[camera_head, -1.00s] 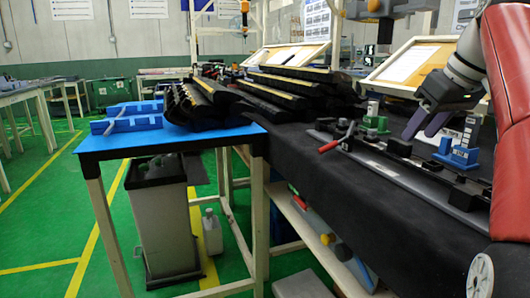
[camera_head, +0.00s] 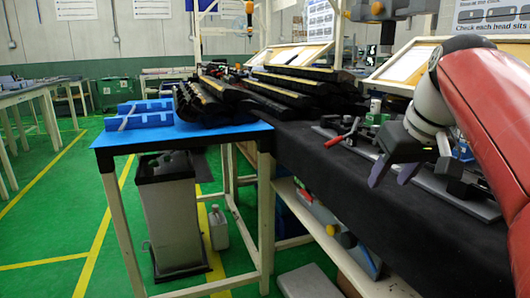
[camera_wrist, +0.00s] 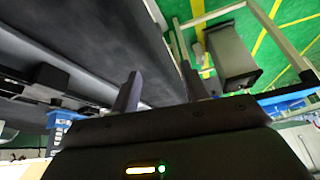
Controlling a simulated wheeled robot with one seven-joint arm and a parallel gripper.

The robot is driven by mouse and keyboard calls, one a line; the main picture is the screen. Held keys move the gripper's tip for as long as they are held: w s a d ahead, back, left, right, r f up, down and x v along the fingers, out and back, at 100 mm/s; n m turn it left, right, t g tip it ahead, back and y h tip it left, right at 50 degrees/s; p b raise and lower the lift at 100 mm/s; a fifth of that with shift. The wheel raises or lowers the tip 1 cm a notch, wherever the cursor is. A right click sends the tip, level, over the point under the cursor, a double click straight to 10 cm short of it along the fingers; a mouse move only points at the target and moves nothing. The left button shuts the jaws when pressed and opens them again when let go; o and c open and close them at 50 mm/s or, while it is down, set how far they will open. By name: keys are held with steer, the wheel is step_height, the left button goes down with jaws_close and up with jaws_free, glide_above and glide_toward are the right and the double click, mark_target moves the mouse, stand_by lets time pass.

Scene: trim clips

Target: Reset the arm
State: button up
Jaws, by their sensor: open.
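My gripper (camera_head: 393,176) is at the right of the head view, at the end of my red arm, with its purple-grey fingers pointing down. It is open and empty, above the front part of the black-covered bench (camera_head: 340,190). In the wrist view the two fingers (camera_wrist: 160,84) stand apart with nothing between them. Behind the gripper lies a long grey fixture rail (camera_head: 425,178), partly hidden by my gripper and arm. A red-handled clamp (camera_head: 338,139) shows at the rail's left end, and a green clamp block (camera_head: 375,117) stands behind it.
A blue-topped table (camera_head: 190,136) with blue holders (camera_head: 140,110) adjoins the bench on the left. Black trim pieces (camera_head: 210,97) are piled at the back. A grey bin (camera_head: 172,215) stands below on the green floor. Tilted boards (camera_head: 405,66) stand behind the rail.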

steer(key=s+a+f+m, duration=0.1)
steer(key=s+a+f, duration=0.2)
steer(key=s+f, duration=0.4)
steer(key=s+a+f+h, duration=0.1)
steer(key=s+a+f, duration=0.2)
steer(key=s+f, duration=0.5)
step_height(320, 180, down, 8)
steer(key=shift+s+a+f+m, duration=0.1)
steer(key=shift+s+a+m, duration=0.05)
steer(key=shift+a+m, duration=0.25)
